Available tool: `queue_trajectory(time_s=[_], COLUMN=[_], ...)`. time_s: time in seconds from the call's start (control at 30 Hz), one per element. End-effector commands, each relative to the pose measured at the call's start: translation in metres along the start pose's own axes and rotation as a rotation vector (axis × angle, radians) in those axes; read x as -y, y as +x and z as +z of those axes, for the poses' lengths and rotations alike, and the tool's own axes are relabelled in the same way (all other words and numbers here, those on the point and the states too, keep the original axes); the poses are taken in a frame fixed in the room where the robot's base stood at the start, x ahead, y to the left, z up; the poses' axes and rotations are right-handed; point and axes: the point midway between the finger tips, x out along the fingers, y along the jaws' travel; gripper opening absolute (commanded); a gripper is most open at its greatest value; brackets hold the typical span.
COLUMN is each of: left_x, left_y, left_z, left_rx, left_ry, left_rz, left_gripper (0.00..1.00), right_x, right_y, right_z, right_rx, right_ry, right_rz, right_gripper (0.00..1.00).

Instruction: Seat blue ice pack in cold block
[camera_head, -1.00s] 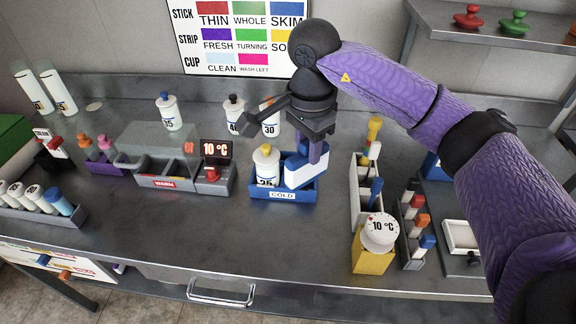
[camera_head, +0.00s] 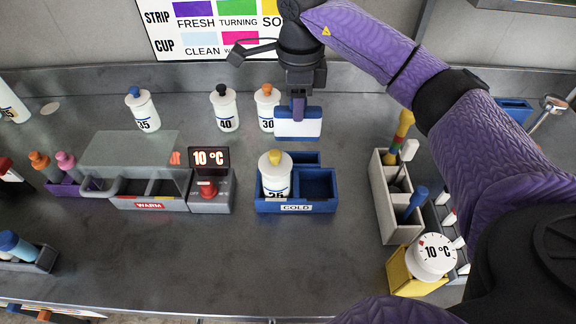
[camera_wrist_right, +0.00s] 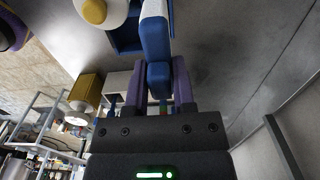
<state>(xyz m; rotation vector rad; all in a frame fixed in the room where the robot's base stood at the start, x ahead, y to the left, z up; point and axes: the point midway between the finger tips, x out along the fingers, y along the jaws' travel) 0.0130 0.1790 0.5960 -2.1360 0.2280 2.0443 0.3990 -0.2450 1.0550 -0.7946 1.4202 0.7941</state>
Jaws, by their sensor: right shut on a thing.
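My right gripper (camera_head: 298,100) is shut on the ice pack (camera_head: 298,122), a block with a blue top and a white lower part. It holds the pack upright behind the blue cold block (camera_head: 268,207), apart from it in the head view. The pack (camera_wrist_right: 155,45) also shows between the purple fingers (camera_wrist_right: 153,92) in the wrist view, with part of the cold block (camera_wrist_right: 125,38) beyond it. The cold block's left compartment holds a white bottle with a yellow cap (camera_head: 276,172). Its right compartment looks empty. A narrow section runs along its back. My left gripper is out of view.
White bottles with blue (camera_head: 143,108), black (camera_head: 224,108) and orange (camera_head: 267,106) caps stand behind. The grey warm block (camera_head: 150,190) and a 10 °C display (camera_head: 209,159) are left. A white rack (camera_head: 385,195) and dial (camera_head: 431,257) are right. The front counter is clear.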

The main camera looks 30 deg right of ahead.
Motion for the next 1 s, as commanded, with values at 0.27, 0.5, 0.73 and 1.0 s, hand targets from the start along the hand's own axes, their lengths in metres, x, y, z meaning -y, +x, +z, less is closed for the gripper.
queue_trajectory(time_s=[0.27,0.5,0.73,1.0], left_x=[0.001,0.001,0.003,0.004], left_y=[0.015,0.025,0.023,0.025], left_z=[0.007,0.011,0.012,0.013], left_rx=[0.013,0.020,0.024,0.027], left_ry=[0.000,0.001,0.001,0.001], left_rz=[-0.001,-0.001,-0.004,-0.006], left_gripper=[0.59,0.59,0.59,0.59], right_x=[-0.001,-0.001,0.000,0.000], right_y=[0.062,0.102,0.102,0.104], right_z=[0.000,0.000,0.000,0.000], right_rx=[-0.002,-0.001,0.000,0.000], right_ry=[-0.002,-0.001,-0.002,-0.001], right_rz=[0.003,0.002,-0.001,-0.001], right_gripper=[0.00,0.00,0.00,0.65])
